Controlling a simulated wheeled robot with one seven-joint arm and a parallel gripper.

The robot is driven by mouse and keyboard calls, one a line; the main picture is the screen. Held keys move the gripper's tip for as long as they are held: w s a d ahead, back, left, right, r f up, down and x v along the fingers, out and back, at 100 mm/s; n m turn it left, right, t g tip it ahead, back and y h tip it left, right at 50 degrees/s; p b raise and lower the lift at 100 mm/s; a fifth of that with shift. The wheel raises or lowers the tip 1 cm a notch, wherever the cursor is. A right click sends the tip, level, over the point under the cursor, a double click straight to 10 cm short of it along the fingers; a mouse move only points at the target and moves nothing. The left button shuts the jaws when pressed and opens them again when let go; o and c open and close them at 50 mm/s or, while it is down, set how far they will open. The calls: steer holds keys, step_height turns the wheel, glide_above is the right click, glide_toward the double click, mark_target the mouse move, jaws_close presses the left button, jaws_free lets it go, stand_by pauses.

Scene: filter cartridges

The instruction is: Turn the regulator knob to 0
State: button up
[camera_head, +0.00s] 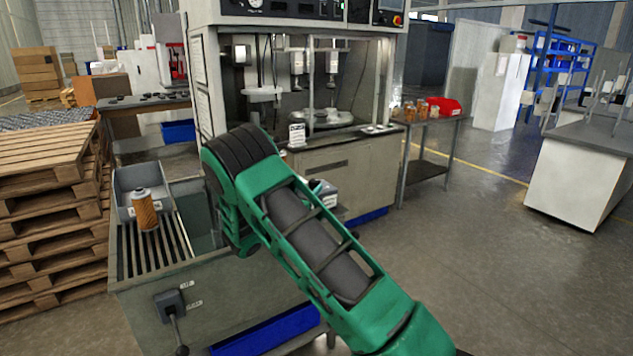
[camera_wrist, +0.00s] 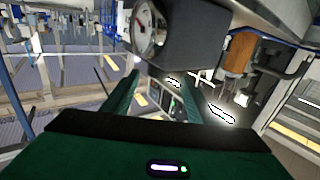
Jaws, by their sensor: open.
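In the wrist view a round white gauge (camera_wrist: 146,27) with a red mark on its dial stands close, just beyond my gripper (camera_wrist: 156,97). A dark grey block (camera_wrist: 200,38) sits against the gauge's right side. I cannot tell whether this block is the regulator knob, and I can read no setting on it. My gripper's two green fingers are apart, with nothing visible held between them. The gauge and block appear above the fingertips in the picture; contact is not clear. In the head view my green arm hides the area around my gripper, and no knob can be made out.
A grey bench with a slatted top (camera_head: 150,262) carries an orange filter cartridge (camera_head: 145,210) and a grey bin (camera_head: 122,182). A lever switch (camera_head: 172,303) is on its front. A machine cabinet (camera_head: 345,172) stands behind my arm. Stacked pallets (camera_head: 45,215) are left; open floor is right.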

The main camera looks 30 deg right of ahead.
steer(key=x, duration=1)
steer(key=shift+s, duration=0.1)
